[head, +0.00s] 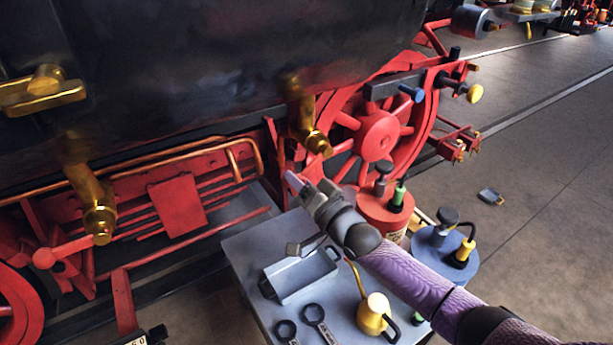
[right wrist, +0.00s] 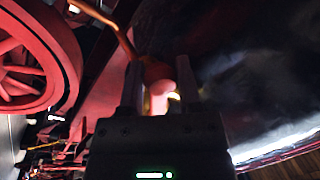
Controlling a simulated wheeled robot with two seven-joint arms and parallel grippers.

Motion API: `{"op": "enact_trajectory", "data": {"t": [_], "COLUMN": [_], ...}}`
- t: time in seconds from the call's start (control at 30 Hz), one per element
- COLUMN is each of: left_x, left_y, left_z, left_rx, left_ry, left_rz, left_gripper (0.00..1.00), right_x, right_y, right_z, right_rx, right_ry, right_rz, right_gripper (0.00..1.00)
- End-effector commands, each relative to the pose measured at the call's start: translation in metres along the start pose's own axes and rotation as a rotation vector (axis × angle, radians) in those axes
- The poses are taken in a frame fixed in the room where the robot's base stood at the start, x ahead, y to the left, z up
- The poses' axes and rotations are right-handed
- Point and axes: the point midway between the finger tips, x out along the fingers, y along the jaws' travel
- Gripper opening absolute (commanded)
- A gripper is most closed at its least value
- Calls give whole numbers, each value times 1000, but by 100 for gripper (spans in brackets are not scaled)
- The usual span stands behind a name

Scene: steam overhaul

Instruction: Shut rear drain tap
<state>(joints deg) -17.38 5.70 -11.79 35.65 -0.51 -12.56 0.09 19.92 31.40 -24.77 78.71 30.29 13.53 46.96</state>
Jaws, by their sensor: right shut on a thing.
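A brass drain tap (head: 310,135) hangs from the underside of the dark boiler casing, in front of the red spoked wheel. A second brass drain tap (head: 95,208) hangs further left, with a red lever ending in a ball (head: 43,257) that points left. I cannot tell from the picture which is the rear one. My right gripper (head: 293,183) is just below and left of the right-hand tap. In the right wrist view, its fingers (right wrist: 159,85) are shut on a red rounded lever end (right wrist: 158,94). The rest of that lever is mostly hidden. My left gripper is not in view.
A grey workbench (head: 245,250) stands below my right arm, with a metal tray (head: 300,277), ring spanners (head: 318,322) and a yellow oil can (head: 374,314). Red (head: 385,215) and blue (head: 440,252) drums stand behind it. Open floor lies to the right.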

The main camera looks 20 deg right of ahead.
Motion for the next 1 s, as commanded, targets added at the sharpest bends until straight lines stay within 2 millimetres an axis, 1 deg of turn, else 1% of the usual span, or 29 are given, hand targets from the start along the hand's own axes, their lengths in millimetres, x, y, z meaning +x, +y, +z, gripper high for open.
{"op": "enact_trajectory", "data": {"t": [0.03,0.1,0.5,0.73,1.0], "left_x": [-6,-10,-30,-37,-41], "left_y": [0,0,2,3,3], "left_z": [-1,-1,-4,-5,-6], "left_rx": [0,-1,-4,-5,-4], "left_ry": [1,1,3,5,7], "left_rz": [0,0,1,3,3], "left_gripper": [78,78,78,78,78], "right_x": [1,2,6,8,9], "right_y": [-6,-11,-33,-39,-43], "right_z": [-3,-4,-16,-22,-25], "right_rx": [43,109,435,558,628], "right_ry": [9,22,87,112,125], "right_rz": [-1,0,4,5,5], "right_gripper": [0,0,0,0,0]}}
